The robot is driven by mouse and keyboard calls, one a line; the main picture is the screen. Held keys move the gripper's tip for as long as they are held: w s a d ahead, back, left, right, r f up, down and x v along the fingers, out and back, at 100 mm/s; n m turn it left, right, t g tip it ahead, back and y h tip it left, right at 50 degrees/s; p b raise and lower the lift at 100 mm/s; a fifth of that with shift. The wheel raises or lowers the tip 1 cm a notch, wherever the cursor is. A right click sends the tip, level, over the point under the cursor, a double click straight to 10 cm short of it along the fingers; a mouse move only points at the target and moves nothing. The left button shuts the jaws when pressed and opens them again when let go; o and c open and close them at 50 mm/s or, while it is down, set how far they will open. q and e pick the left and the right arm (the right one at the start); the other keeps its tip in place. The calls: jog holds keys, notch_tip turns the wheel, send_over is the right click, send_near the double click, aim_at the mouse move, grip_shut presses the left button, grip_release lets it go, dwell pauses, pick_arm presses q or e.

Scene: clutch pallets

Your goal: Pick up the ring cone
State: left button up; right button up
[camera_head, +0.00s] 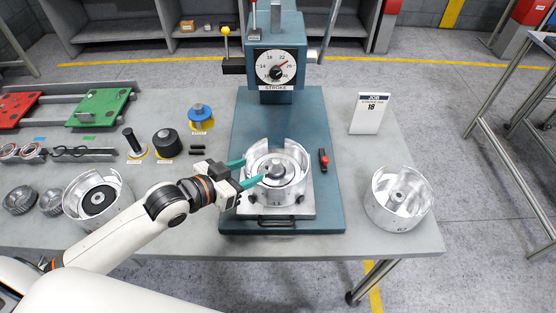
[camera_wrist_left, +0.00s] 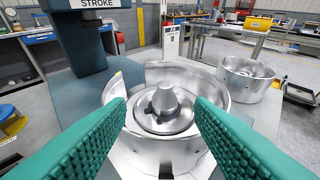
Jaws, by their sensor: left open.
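A grey metal cone-shaped part (camera_head: 277,170) with a round flange sits inside an open-sided silver drum (camera_head: 290,191) on the press base. The cone (camera_wrist_left: 165,101) also shows in the left wrist view, upright in the middle of the drum. I take this as the ring cone. My left gripper (camera_head: 247,173) is open, with its teal fingers at the left side of the drum. In the wrist view the fingers lie to either side of the cone, nearer the camera, and nothing is between them. Whether they touch the drum is unclear. My right gripper is not in view.
The press head with its dial (camera_head: 276,67) stands behind the drum. A second silver drum (camera_head: 397,201) is at the right; another (camera_head: 92,200) is at the left. Several small parts fill the left.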

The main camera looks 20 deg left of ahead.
aim_at(273, 163)
pick_arm(q)
jog(key=shift+x, duration=0.95)
jog(key=shift+w+d, duration=0.2)
jog(key=shift+w, duration=0.15)
jog(key=p+x, duration=0.1)
jog(key=x, duration=0.1)
jog(key=p+x, duration=0.1)
jog(key=x, duration=0.1)
jog(key=shift+d, duration=0.35)
jog(key=shift+w+d+f, duration=0.2)
jog(key=shift+f, duration=0.05)
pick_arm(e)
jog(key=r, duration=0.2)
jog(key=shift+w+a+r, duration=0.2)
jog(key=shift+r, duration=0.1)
pick_arm(q)
jog(key=shift+c, duration=0.3)
grip_shut()
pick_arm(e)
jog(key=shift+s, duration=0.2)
